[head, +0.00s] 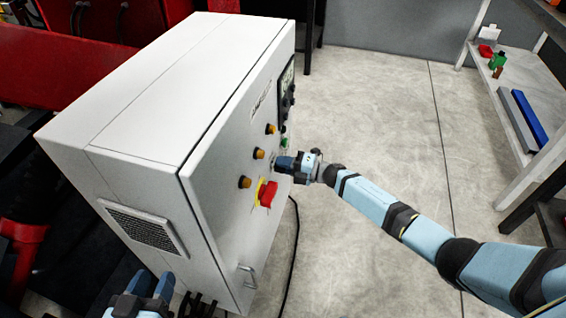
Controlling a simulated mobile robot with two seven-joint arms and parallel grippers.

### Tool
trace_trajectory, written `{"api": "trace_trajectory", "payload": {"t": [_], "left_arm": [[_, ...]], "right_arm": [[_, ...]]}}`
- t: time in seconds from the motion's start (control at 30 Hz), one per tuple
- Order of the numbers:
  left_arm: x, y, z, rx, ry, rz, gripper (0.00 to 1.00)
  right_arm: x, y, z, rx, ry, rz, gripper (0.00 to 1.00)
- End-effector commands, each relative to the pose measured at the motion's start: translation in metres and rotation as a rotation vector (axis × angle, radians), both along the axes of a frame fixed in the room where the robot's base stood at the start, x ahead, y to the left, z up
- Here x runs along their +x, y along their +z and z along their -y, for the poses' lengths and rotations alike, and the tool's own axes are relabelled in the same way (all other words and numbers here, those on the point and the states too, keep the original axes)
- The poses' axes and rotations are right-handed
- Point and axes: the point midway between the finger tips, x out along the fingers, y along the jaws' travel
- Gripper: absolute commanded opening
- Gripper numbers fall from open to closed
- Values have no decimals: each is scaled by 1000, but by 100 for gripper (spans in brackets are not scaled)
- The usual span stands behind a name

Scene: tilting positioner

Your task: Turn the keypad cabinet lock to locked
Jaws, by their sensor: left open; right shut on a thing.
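The keypad cabinet (225,125) is a large light-grey box with its control face turned to the right. My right gripper (279,163) reaches in from the right and is shut against this face, on a small fitting that I take to be the lock. The fingers hide most of it, so its turned position cannot be read. My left gripper (155,286) is open and empty at the bottom left, below the vent and apart from the cabinet.
A red emergency stop (267,194) sits just below my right gripper, with several amber buttons (259,154) nearby. A dark panel (287,90) is higher up. A handle (248,276) is low on the door. A shelf (505,100) stands right; the floor between is clear apart from a cable.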

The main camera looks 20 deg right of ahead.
Motion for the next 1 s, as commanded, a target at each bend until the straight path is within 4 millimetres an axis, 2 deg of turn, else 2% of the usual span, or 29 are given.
{"api": "trace_trajectory", "payload": {"t": [0.47, 0.5, 0.6, 0.87, 1.0], "left_arm": [[0, -2, -2, 6, 4, -9, 43], [0, -2, -2, 5, 4, -10, 43], [-1, -3, -2, 5, 4, -10, 43], [-1, -3, -2, 4, 5, -10, 43], [-1, -1, -2, 8, 4, -14, 43]], "right_arm": [[0, 0, 0, 9, 1, -13, 0], [0, 0, 0, 9, 1, -13, 18], [0, 0, 0, 8, 1, -12, 39], [0, 0, 0, 8, 0, -12, 39], [-6, 0, 9, 6, 0, -13, 39]]}}
